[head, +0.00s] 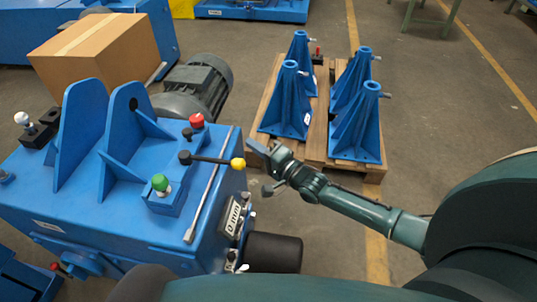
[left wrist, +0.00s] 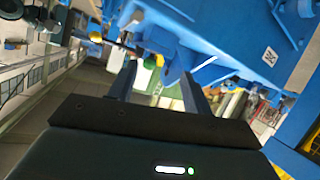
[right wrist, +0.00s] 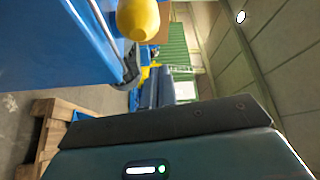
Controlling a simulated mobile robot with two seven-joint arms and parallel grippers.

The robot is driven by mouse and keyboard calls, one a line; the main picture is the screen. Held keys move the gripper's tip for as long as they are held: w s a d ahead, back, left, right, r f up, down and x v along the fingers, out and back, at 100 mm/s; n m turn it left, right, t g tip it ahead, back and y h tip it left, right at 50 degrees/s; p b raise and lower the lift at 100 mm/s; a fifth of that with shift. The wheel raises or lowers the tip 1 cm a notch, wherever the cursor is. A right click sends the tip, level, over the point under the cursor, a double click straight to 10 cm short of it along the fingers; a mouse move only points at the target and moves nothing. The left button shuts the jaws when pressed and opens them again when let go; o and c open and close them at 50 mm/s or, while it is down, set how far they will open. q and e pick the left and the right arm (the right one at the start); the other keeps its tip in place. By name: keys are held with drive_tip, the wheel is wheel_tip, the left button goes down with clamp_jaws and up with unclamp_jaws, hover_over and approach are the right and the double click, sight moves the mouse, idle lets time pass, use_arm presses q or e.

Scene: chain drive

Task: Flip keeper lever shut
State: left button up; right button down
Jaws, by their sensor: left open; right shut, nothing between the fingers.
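The keeper lever (head: 212,160) is a black rod with a yellow knob (head: 238,164) on top of the blue machine (head: 95,215). It lies across the top, its pivot at the left and its knob over the right edge. My right gripper (head: 259,148) is shut and empty, just right of the knob and apart from it. In the right wrist view the yellow knob (right wrist: 138,20) is large above the closed fingers (right wrist: 155,90). My left gripper (left wrist: 160,78) is open and empty in the left wrist view, and out of the head view. Blue machine parts (left wrist: 200,45) show beyond it.
A red button (head: 197,120) and a green knob (head: 160,183) stand near the lever. Blue upright brackets (head: 80,125) rise to the left. A pallet with blue stands (head: 290,105) is behind my right gripper. A cardboard box (head: 100,55) is at the back left.

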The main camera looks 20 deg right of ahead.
drive_tip(key=shift+s+a+f+p, duration=0.15)
drive_tip(key=shift+s+a+f, duration=0.1)
drive_tip(key=shift+s+a, duration=0.4)
drive_tip(key=shift+s+a+f+p, duration=0.2)
drive_tip(key=shift+s+a, duration=0.3)
drive_tip(key=shift+s, duration=0.25)
